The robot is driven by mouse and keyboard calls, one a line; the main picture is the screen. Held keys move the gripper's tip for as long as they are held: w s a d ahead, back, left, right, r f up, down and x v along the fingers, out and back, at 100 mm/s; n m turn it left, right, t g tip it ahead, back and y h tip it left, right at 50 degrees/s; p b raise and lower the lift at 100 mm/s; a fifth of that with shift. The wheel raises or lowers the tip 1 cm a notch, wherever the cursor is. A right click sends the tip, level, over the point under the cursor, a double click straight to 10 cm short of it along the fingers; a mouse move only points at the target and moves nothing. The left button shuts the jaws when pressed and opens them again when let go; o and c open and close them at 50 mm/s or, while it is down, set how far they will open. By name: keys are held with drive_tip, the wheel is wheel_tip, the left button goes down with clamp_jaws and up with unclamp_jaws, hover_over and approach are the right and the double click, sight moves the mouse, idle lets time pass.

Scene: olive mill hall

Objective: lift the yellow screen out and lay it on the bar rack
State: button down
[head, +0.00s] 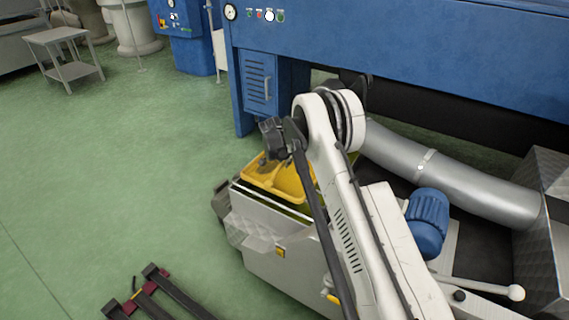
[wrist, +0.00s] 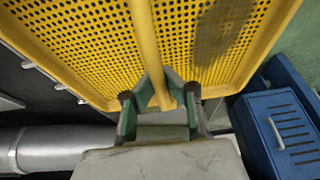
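The yellow screen (head: 265,178) is a shallow perforated tray at the top of the pale metal box of the machine. In the wrist view the screen (wrist: 85,45) fills the upper part, with a dark smear on its mesh and a yellow bar handle running toward me. My gripper (wrist: 162,80) has its green-and-black fingers drawn in on both sides of the handle near its end. In the head view my arm hides the gripper's fingertips and part of the screen. I cannot tell whether the screen is clear of its seat. The bar rack (head: 175,299) lies on the floor at lower left, partly cut off.
The metal box (head: 285,246) stands below my arm. A blue machine (head: 400,50) rises behind, with a silver pipe (head: 455,184) and a blue motor (head: 427,222) at right. A small table (head: 62,47) stands far left. Green floor between box and rack is clear.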

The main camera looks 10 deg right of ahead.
drive_tip(key=shift+f, duration=0.35)
drive_tip(key=c, duration=1.8)
unclamp_jaws()
drive_tip(key=shift+c, duration=0.2)
drive_tip(key=shift+r, duration=0.15)
drive_tip(key=v, duration=1.1)
drive_tip(key=shift+r, duration=0.25)
drive_tip(key=shift+s+a+r, duration=0.1)
drive_tip(key=shift+r, duration=0.05)
